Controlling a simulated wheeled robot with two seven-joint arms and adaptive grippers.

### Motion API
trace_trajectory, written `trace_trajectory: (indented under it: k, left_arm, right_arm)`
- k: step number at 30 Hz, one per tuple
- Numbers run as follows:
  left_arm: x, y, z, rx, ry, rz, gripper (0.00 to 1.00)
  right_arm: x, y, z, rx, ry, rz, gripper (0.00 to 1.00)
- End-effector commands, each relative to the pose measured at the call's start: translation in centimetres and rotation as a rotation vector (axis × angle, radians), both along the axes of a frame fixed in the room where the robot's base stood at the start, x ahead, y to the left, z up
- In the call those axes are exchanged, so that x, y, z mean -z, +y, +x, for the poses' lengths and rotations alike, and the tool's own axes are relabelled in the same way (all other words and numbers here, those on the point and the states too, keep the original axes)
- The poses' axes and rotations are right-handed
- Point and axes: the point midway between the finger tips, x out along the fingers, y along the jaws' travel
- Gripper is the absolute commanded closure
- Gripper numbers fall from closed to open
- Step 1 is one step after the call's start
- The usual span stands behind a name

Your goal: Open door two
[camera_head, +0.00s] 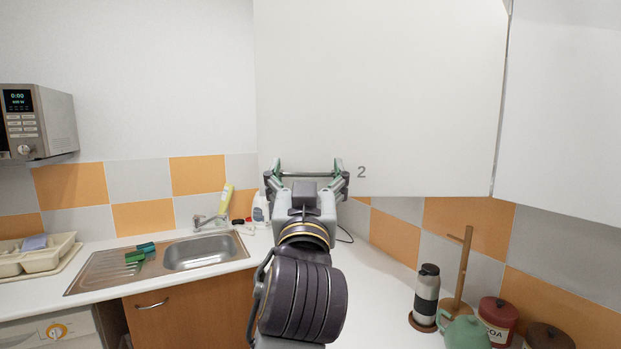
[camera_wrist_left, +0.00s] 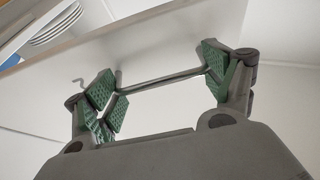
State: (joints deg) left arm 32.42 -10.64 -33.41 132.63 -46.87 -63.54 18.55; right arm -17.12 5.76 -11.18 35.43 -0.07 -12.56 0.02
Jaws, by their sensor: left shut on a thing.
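Door two (camera_head: 390,90) is a large white wall-cabinet door with a grey "2" near its lower edge. Its short horizontal bar handle (camera_head: 307,174) is at the lower left of the "2". My left gripper (camera_head: 308,172) is at this handle, with its green-padded fingers apart and shut on the bar's two ends. In the left wrist view the handle (camera_wrist_left: 160,80) spans between the finger pads. There the door (camera_wrist_left: 150,45) stands ajar, with stacked plates (camera_wrist_left: 55,25) showing past its edge. My right gripper is not in view.
A neighbouring white cabinet door (camera_head: 565,100) is at the right. Below are a sink (camera_head: 203,252), a flask (camera_head: 426,295), a wooden stand (camera_head: 462,265), a green teapot (camera_head: 466,332) and a red canister (camera_head: 497,318). A microwave (camera_head: 38,122) is at the left.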

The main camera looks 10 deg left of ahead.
Motion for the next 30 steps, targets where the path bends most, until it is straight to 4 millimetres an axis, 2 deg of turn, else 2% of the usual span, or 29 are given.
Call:
trace_trajectory:
  k: [16,17,18,19,30]
  left_arm:
    - [-0.44,0.01,-0.41,-0.013,-0.011,-0.002,0.6]
    - [-0.44,0.01,-0.41,-0.013,-0.011,-0.002,0.14]
    - [-0.43,0.02,-0.41,-0.013,-0.011,-0.002,0.09]
    - [-0.41,0.02,-0.4,-0.013,-0.01,-0.002,0.07]
    - [-0.16,0.0,-0.24,-0.013,-0.004,0.0,0.07]
  right_arm:
    - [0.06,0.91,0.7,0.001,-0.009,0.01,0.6]
    - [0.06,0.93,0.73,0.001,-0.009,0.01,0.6]
    - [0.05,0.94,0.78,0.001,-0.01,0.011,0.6]
    - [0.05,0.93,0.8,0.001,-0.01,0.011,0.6]
    - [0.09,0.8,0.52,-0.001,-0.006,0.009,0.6]
